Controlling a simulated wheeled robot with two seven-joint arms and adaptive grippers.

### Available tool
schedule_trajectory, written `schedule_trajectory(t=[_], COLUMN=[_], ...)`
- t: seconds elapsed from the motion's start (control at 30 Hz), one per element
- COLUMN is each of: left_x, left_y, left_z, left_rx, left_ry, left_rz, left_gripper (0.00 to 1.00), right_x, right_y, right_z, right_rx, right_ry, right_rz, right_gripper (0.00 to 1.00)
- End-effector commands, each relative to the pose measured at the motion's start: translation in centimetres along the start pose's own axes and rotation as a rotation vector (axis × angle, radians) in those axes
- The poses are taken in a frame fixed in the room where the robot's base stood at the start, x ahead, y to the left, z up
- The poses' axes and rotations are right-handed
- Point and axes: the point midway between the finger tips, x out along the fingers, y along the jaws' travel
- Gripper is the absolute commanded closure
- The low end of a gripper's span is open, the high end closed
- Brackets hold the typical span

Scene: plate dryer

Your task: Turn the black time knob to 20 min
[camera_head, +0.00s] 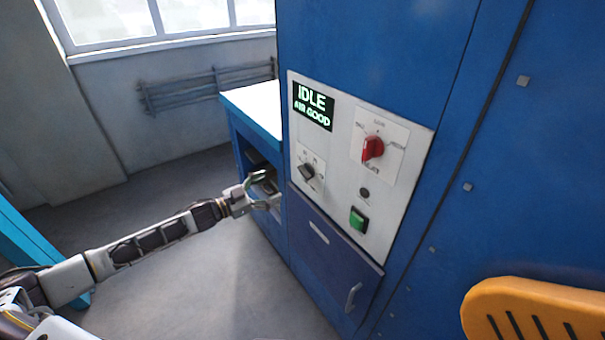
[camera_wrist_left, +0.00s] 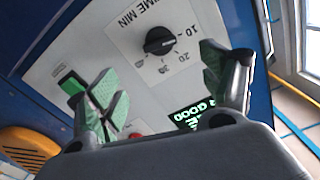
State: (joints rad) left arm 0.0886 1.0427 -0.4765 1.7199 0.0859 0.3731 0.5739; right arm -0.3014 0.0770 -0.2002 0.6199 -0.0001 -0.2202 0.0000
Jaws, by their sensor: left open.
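The black time knob (camera_head: 307,171) is on the left side of the white control panel, and it also shows in the left wrist view (camera_wrist_left: 160,41). There its plate reads TIME MIN with 10, 20 and 30 marks; the knob's pale mark appears to face 10. My left gripper (camera_head: 262,190) is open and empty, just left of and apart from the knob. In the left wrist view its green-padded fingers (camera_wrist_left: 160,82) are spread, with the knob ahead between and beyond them. My right gripper is not in view.
The panel (camera_head: 345,195) also carries a red knob (camera_head: 373,148), a green button (camera_head: 358,219) and a display (camera_head: 313,107) reading IDLE, AIR GOOD. A white-topped blue bench (camera_head: 255,108) stands left of the blue cabinet (camera_head: 375,45). An orange slotted piece (camera_head: 540,312) is at lower right.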

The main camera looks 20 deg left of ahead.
Motion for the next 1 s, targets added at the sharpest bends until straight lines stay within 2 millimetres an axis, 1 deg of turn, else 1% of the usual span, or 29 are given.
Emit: schedule_trajectory(t=[0.57,0.77,1.0], left_x=[0.1,0.7,2.1], left_y=[0.0,-0.1,-0.1], left_z=[0.0,0.0,-0.1], left_rx=[-0.021,-0.022,-0.021], left_ry=[-0.001,0.0,0.001], left_rz=[-0.001,-0.002,-0.002], left_gripper=[0.2,0.2,0.2], right_x=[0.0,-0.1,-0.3], right_y=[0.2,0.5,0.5], right_z=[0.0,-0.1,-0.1], right_rx=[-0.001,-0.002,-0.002], right_ry=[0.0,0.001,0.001], right_rz=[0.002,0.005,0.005], right_gripper=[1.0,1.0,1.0])
